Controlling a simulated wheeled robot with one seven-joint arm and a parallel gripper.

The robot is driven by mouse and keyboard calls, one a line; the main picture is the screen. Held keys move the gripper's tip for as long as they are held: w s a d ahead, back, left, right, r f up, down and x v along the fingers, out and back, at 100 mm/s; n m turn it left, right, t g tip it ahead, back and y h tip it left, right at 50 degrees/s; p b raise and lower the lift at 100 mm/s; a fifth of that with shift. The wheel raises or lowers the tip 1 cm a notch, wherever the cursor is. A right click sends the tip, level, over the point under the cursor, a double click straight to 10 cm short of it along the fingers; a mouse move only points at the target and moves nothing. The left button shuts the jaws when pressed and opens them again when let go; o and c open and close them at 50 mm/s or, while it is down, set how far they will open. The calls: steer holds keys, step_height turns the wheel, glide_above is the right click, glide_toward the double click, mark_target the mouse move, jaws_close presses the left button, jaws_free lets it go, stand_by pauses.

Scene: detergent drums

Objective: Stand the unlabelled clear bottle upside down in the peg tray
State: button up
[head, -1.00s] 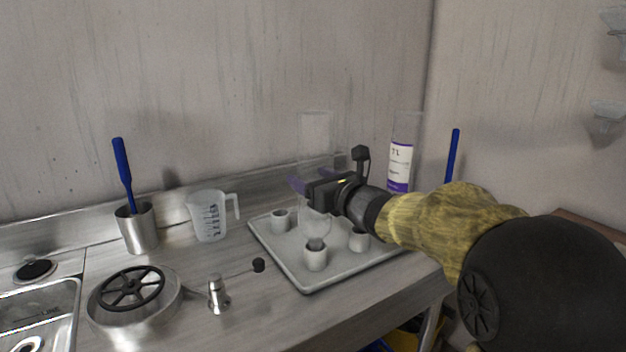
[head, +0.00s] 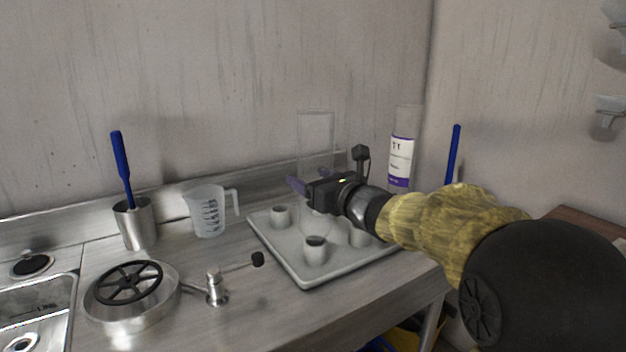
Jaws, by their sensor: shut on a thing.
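The unlabelled clear bottle (head: 316,135) is upright on the picture's vertical, its flat, wide end at the top. My gripper (head: 312,184) comes in from the right and is shut around its middle with purple fingertips. The lower part of the bottle, very faint, shows below the gripper, over the grey peg tray (head: 305,278). The tray's pale pegs include a front one (head: 315,252), a back left one (head: 280,217) and a right one (head: 359,237) partly behind my wrist. I cannot tell whether the bottle touches a peg.
A clear bottle with a white and purple label (head: 401,150) stands behind my wrist. A measuring jug (head: 208,212), a steel cup (head: 135,226) with a blue-handled tool, and a round steel pan with a black wheel (head: 130,283) stand left. A small steel fitting (head: 215,286) is in front.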

steer(key=shift+f+b, duration=0.45)
steer(key=shift+b, duration=0.05)
steer(key=o, duration=1.1)
steer(key=shift+c, duration=0.2)
steer(key=v, duration=1.7)
steer(key=shift+s, duration=0.15)
steer(key=shift+d, duration=0.15)
